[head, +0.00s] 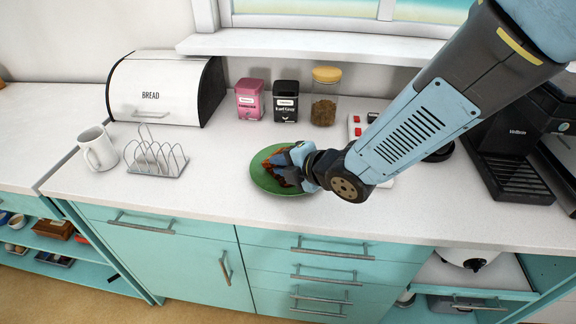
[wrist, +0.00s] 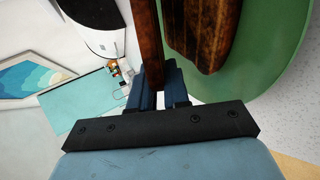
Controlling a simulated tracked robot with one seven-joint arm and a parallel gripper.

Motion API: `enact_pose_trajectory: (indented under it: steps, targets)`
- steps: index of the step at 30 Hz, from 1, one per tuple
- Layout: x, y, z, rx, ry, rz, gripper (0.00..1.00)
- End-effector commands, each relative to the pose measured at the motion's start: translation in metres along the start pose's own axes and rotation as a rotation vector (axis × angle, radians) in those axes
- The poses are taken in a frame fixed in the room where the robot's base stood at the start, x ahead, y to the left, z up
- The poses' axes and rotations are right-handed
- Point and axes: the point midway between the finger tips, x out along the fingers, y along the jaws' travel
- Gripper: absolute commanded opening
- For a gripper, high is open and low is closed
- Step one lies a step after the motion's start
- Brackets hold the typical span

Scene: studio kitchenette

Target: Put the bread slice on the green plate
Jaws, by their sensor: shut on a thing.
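In the wrist view my gripper (wrist: 160,82) is shut on a dark brown bread slice (wrist: 149,40), seen edge-on between the fingers. More brown, slice-like pieces (wrist: 200,35) are beside it, over the green plate (wrist: 280,55). In the head view the gripper hides part of the brown pieces, and I cannot tell whether the held slice touches the plate.
An empty wire toast rack (head: 155,160) and a white mug (head: 97,149) stand at the left. A bread bin (head: 155,88), a pink tin (head: 249,99), a black tin (head: 285,101) and a jar (head: 324,97) line the back. A coffee machine (head: 515,150) is at the right.

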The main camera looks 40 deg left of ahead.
Motion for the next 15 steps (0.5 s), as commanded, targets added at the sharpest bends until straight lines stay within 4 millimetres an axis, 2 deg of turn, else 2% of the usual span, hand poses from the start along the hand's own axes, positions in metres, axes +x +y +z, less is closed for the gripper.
enact_pose_trajectory:
  steps: [3, 4, 8, 15]
  targets:
    - [-0.0001, 0.0001, 0.0001, 0.000, 0.000, 0.000, 0.00]
    - [-0.0001, 0.0001, 0.0001, 0.000, 0.000, 0.000, 0.19]
    - [-0.0001, 0.0001, 0.0001, 0.000, 0.000, 0.000, 0.31]
    - [-0.0005, 0.0002, 0.0002, 0.001, 0.000, 0.000, 0.33]
